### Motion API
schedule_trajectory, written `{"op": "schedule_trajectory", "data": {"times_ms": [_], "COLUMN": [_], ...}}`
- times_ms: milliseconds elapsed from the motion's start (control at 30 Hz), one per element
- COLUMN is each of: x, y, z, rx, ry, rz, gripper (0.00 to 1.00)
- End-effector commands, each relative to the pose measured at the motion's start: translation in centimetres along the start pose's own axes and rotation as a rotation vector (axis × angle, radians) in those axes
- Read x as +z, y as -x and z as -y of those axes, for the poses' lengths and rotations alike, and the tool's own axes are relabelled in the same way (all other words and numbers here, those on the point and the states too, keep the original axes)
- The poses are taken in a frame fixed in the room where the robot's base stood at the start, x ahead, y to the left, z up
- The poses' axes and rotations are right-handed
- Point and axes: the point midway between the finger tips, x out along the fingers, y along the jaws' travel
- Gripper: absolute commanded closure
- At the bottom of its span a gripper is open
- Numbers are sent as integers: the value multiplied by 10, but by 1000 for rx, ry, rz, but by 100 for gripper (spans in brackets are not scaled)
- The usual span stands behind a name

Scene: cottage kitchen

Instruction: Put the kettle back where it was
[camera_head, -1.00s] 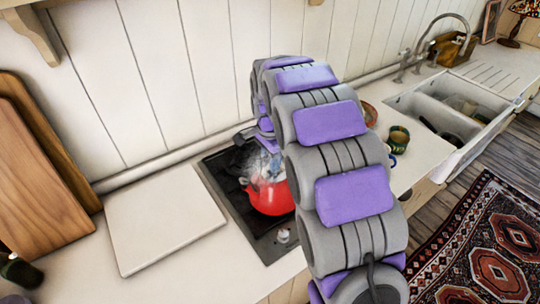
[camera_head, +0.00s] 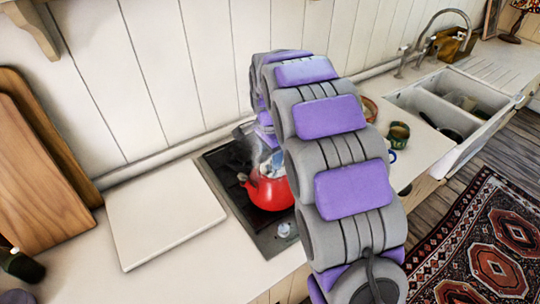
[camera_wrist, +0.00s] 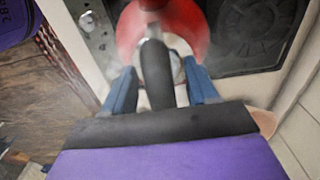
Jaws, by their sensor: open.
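The red kettle (camera_head: 267,192) stands on the dark hob (camera_head: 232,200), with steam around it. Its upper part is partly hidden by my arm and gripper in the head view. In the wrist view the red kettle body (camera_wrist: 198,22) is at the top, and its black handle (camera_wrist: 156,72) points down between my fingers. My gripper (camera_wrist: 160,80) is open, with one blue finger on each side of the handle and visible gaps between them. The gripper's fingers are hard to make out in the head view.
A pale board (camera_head: 163,215) lies left of the hob. Wooden boards (camera_head: 45,165) lean on the wall at far left. A green mug (camera_head: 398,134) and a double sink (camera_head: 440,105) are to the right. The plank wall is close behind the hob.

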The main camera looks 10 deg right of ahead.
Motion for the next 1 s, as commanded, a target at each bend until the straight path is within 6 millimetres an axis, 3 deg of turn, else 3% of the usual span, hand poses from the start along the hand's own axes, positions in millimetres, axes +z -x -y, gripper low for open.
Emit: {"op": "schedule_trajectory", "data": {"times_ms": [400,600,1000], "x": [-1,0,1], "y": [80,107,119], "z": [1,1,-5], "rx": [-6,-2,1], "ry": [0,0,14], "rz": [-3,-1,0], "gripper": [42,42,42]}}
